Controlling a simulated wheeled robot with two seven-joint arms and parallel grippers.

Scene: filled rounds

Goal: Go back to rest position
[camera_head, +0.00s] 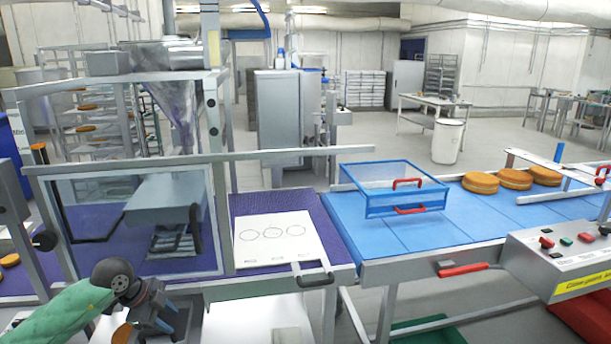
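My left arm comes in from the lower left in a green sleeve, and my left gripper (168,318) is at the bottom of the view, in front of the conveyor's near edge. Its dark fingers point down and to the right. They are small and partly overlapped, so I cannot tell whether they are open or shut. No held thing is clearly visible. A brown round (122,334) shows at the bottom edge beside the gripper, partly hidden by my arm. My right gripper is not in view.
A clear guard panel (135,222) stands behind my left gripper. A white sheet with circles (275,238) lies on the purple belt (240,208). A blue basket (385,205) and several filled rounds (515,178) are on the blue belt (400,238). A control box (570,255) stands at right.

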